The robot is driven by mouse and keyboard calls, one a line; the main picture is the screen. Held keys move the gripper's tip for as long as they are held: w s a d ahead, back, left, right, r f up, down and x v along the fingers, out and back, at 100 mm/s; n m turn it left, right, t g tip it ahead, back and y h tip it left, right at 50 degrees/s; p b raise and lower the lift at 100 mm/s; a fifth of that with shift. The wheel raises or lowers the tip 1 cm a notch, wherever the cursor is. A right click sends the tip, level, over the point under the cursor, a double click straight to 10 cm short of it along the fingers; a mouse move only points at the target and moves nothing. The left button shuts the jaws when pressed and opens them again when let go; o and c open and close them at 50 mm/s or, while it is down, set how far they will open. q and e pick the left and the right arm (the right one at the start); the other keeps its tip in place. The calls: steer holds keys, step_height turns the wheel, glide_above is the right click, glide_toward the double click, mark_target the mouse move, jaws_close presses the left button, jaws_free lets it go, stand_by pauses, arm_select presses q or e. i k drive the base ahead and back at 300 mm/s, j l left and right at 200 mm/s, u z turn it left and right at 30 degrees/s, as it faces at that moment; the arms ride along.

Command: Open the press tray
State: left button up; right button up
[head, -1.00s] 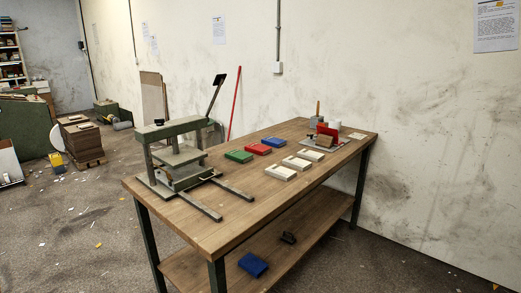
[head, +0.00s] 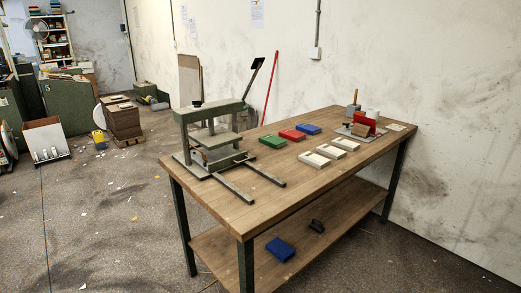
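The press (head: 212,135) stands on the left end of the wooden table (head: 240,212) in the head view. It has a grey-green frame with a crossbeam on top and a flat plate below. Two dark rails (head: 264,172) reach out from its base toward the table's front edge. The press tray appears to be low inside the frame, but it is too small to tell apart or to say whether it is in or out. Neither of my grippers is in view.
Green (head: 272,142), red (head: 292,134) and blue (head: 308,128) blocks and several pale trays (head: 329,151) lie mid-table. A red device (head: 363,126) stands at the right end. A blue item (head: 280,249) lies on the lower shelf (head: 335,222). The floor (head: 100,220) left of the table is mostly clear.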

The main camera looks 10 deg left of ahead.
mark_target(216, 155)
steer(key=i+l+u, duration=0.3)
steer(key=i+l, duration=0.25)
steer(key=i+l+u, duration=0.3)
steer(key=i+l, duration=0.15)
steer(key=l, duration=0.25)
